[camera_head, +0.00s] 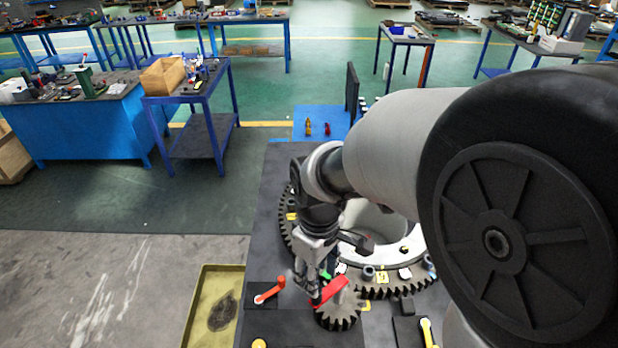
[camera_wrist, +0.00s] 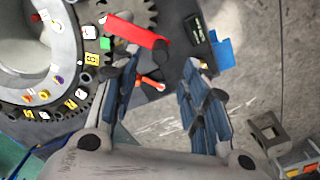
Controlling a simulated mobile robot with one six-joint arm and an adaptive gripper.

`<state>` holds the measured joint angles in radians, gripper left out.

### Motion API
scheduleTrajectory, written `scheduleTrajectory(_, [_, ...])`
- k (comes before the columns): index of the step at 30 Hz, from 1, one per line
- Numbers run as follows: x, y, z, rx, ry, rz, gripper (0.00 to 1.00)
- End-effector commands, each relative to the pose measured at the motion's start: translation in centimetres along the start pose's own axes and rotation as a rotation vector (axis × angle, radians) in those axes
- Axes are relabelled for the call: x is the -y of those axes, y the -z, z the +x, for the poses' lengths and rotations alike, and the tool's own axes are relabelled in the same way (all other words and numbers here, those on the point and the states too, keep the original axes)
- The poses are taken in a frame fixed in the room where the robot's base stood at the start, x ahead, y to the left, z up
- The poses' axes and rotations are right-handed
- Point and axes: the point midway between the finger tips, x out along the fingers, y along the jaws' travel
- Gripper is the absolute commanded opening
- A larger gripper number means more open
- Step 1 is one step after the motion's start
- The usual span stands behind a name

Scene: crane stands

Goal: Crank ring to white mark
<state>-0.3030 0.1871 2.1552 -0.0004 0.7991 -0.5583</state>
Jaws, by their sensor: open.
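The large toothed ring (camera_head: 375,291) lies flat on the dark bench, with white, yellow and other coloured marks on its face. One white mark (camera_head: 405,273) is at its near right; white marks also show in the wrist view (camera_wrist: 90,31). A small pinion gear (camera_head: 338,320) meshes at its near side. A red crank arm (camera_head: 331,291) sits on top of the pinion and also shows in the wrist view (camera_wrist: 137,30). Its dark knob (camera_wrist: 160,50) appears between the fingertips of my open gripper (camera_wrist: 161,63). Contact with the knob cannot be told.
An orange-handled lever (camera_head: 270,291) is left of the pinion, and a yellow-handled lever (camera_head: 427,333) is to the right. A green piece (camera_head: 326,274) is near the ring's edge. A yellow tray (camera_head: 208,300) lies on the floor left of the bench. Open floor is further left.

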Motion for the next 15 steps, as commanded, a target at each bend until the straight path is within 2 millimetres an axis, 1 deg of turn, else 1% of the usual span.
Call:
scheduleTrajectory(1, [0.1, -0.1, 1.5, 0.005, 0.003, 0.0, 0.41])
scheduleTrajectory(6, [0.1, -0.1, 5.0, 0.005, 0.003, 0.001, 0.41])
scheduleTrajectory(10, [0.0, -0.1, 7.0, 0.003, 0.002, 0.001, 0.41])
scheduleTrajectory(15, [0.0, -0.1, 8.5, 0.002, 0.001, 0.001, 0.41])
